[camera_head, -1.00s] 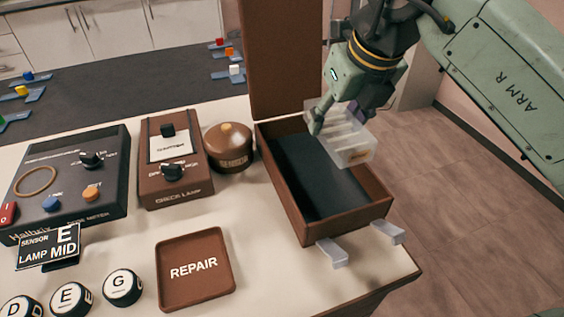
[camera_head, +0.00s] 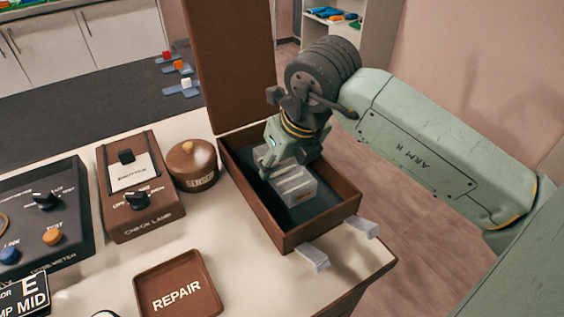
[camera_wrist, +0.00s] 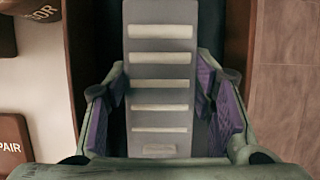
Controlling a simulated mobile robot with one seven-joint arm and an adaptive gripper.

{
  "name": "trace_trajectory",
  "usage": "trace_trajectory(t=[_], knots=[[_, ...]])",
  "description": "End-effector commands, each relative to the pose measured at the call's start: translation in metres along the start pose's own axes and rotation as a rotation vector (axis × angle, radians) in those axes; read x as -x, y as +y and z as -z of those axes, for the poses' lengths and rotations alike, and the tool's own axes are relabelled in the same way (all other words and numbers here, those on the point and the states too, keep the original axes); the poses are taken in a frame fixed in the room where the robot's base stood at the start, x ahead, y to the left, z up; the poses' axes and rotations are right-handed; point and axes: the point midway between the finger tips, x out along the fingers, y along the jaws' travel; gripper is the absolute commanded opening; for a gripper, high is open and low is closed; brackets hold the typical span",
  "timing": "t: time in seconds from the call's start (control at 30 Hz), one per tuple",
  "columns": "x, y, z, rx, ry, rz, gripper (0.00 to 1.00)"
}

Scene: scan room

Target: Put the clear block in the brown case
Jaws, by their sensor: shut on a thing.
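The clear block (camera_head: 293,187), with pale bars across it, is inside the open brown case (camera_head: 322,228), over its dark floor. I cannot tell whether it touches the floor. My gripper (camera_head: 279,160) reaches down into the case and is shut on the block. In the wrist view the block (camera_wrist: 160,72) lies lengthwise between my gripper's purple-padded fingers (camera_wrist: 160,115). The case lid (camera_head: 232,65) stands upright at the back. My fingers hide part of the block in the head view.
A round brown sensor pot (camera_head: 193,170) stands close to the case's left side. The check lamp box (camera_head: 139,190) and a brown REPAIR tray (camera_head: 180,287) are farther left. Two pale latches (camera_head: 313,257) stick out at the case's front, near the table edge.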

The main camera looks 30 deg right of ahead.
Motion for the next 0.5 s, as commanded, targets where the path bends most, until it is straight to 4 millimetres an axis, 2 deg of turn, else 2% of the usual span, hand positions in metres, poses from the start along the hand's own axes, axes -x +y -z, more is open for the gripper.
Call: trace_trajectory(t=[0.47,0.5], knots=[[-0.0104,0.0004,0.0039,0.001,-0.002,0.0,0.0],[-0.0094,0.0005,0.0037,0.001,-0.001,0.0,0.52]])
